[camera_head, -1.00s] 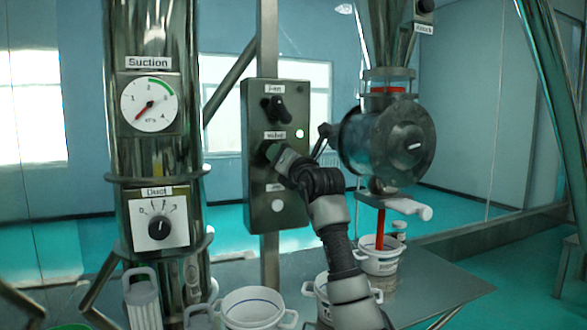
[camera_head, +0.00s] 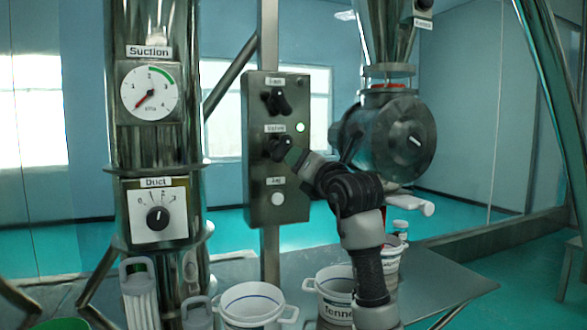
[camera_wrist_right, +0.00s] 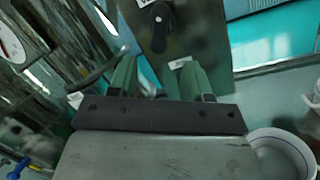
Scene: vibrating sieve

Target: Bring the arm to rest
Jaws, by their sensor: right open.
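My right gripper (camera_head: 291,158) is in front of the grey control box, just right of the Valve knob (camera_head: 279,147). In the right wrist view my gripper (camera_wrist_right: 159,88) shows two green fingers spread apart with nothing between them. The black knob (camera_wrist_right: 160,28) is beyond the fingertips and appears clear of them. My right arm comes up from the bottom right and covers part of the buckets. My left gripper is not in view.
The control box (camera_head: 262,218) stands left of the steel sieve housing (camera_head: 400,140). Below are white buckets, one at the middle (camera_head: 251,303) and one partly behind my arm (camera_head: 332,285). A suction duct with a gauge (camera_head: 149,91) rises at left.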

